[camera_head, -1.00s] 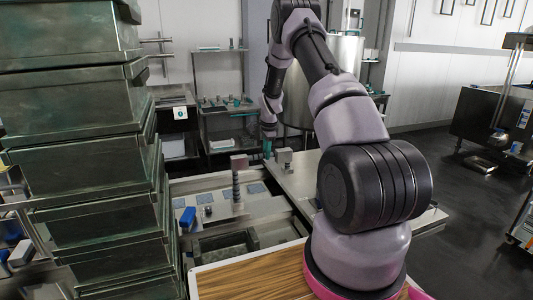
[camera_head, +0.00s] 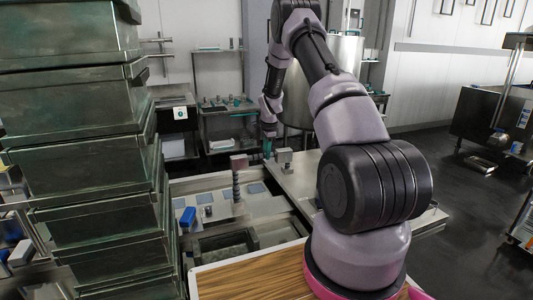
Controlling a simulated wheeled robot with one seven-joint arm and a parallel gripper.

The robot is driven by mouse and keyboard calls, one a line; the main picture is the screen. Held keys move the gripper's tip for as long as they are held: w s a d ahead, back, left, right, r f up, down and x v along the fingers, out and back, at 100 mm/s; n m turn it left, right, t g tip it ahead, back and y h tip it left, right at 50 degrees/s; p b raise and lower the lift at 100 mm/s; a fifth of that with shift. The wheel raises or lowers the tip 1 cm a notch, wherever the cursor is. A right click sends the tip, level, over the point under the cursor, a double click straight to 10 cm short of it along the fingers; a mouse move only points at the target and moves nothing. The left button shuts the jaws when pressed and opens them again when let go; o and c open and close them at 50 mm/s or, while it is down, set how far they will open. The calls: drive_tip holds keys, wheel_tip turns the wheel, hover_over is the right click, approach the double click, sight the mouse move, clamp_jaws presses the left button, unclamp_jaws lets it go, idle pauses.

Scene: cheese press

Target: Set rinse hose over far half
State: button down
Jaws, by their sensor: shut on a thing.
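My gripper (camera_head: 267,153) is small and far off, beyond the sink unit and left of the metal drum. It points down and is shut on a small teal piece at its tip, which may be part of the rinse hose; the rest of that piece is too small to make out. A coiled upright post (camera_head: 236,184) with a pinkish block on top stands over the sink unit, left of my gripper and apart from it in the picture. I cannot tell whether it belongs to the hose. The sink unit (camera_head: 188,187) has an open basin at its near end.
A tall stack of dark metal bins (camera_head: 95,165) fills the left. A blue block (camera_head: 187,216) lies on the unit. A metal worktop (camera_head: 300,180) with a small fitting (camera_head: 284,158) lies right of it. A wooden board (camera_head: 245,276) is nearest. Open floor lies right.

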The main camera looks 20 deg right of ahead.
drive_tip(key=shift+s, duration=0.1)
drive_tip(key=s+a+m+h, duration=0.1)
drive_tip(key=s+a+m, duration=0.2)
drive_tip(key=s+m, duration=0.3)
drive_tip(key=s+a+m+g+h, duration=0.1)
drive_tip(key=s+a+m, duration=0.3)
drive_tip(key=s+m, duration=0.2)
drive_tip(key=shift+a, duration=0.25)
idle(0.5)
drive_tip(key=c, duration=0.7)
unclamp_jaws()
drive_tip(key=shift+o, duration=0.2)
drive_tip(key=shift+a+r, duration=0.1)
